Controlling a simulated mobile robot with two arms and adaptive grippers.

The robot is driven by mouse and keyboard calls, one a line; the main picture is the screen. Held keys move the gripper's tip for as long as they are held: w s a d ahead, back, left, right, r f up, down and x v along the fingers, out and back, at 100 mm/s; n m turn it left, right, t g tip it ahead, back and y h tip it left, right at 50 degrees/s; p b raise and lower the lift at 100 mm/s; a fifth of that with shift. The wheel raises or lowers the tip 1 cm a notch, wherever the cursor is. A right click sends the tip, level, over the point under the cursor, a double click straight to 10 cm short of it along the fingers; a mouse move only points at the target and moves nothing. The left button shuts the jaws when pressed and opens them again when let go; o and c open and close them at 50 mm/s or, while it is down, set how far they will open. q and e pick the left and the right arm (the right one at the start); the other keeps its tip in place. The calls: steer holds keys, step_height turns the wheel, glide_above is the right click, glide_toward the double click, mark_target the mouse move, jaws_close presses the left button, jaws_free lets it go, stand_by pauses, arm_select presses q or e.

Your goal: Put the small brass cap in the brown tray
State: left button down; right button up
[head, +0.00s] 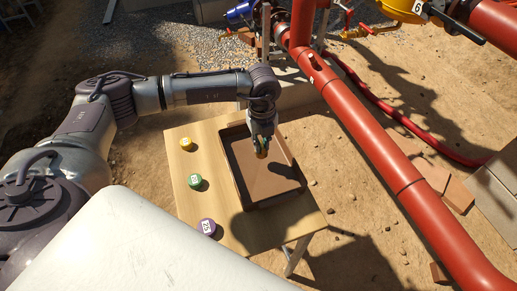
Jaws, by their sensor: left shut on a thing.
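The brown tray (262,178) lies on a small wooden table. My left gripper (261,153) points down over the tray's inside, toward its far left part. It is shut on a small brass-coloured cap (262,154), which shows only a little between the fingertips. I cannot tell whether the cap touches the tray floor or hangs just above it. My right gripper is not in view.
A thick red pipe (372,130) runs past the table's right side.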

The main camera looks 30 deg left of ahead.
arm_select(q)
steer(key=shift+s+a+f, duration=0.15)
steer(key=shift+s+f, duration=0.2)
steer(key=shift+f, duration=0.1)
step_height(320, 180, down, 3)
steer(key=shift+f+p, duration=0.15)
steer(key=shift+p, duration=0.4)
steer(key=shift+f, duration=0.15)
steer(key=shift+f, duration=0.1)
steer(key=shift+f, duration=0.15)
steer(key=c, duration=1.2)
jaws_free()
